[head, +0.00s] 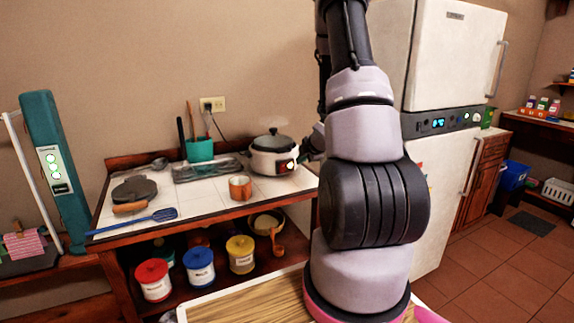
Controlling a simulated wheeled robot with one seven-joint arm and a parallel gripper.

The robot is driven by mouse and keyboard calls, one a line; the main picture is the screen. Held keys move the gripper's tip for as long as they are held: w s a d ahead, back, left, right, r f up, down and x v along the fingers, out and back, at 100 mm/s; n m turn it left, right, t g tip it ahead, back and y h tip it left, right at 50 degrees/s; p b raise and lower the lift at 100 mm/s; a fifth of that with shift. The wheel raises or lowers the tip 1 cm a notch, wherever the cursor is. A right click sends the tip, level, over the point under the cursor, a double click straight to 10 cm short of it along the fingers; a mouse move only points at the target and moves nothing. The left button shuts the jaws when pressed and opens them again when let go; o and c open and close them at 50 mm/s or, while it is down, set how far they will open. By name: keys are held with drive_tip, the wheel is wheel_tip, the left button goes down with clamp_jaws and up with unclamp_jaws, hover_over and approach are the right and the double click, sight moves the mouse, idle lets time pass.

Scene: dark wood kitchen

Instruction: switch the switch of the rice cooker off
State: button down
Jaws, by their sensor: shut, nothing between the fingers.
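The rice cooker (265,160) is a white pot with a dark lid. It stands at the right end of the tiled counter in the head view. A small lit spot with red beside it (291,166) shows on its front right side, by the switch area. The exact position of the switch is too small to tell. My gripper (304,157) is shut and empty, close to the right side of the cooker. It is mostly hidden behind my arm, and I cannot tell whether it touches the cooker.
A copper-coloured mug (240,187) stands in front of the cooker. A teal utensil holder (200,150), a rack (205,170), a waffle iron (134,190) and a blue spatula (150,219) are further left. Colored canisters (199,275) sit below. The fridge (455,60) is at right.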

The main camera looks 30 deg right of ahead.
sight(283, 164)
drive_tip(key=shift+w+f, duration=0.1)
drive_tip(key=x, duration=0.9)
drive_tip(key=w, duration=0.3)
drive_tip(key=shift+w, duration=0.75)
drive_tip(key=shift+w, duration=0.5)
drive_tip(key=shift+r, duration=0.3)
drive_tip(key=shift+r, duration=0.65)
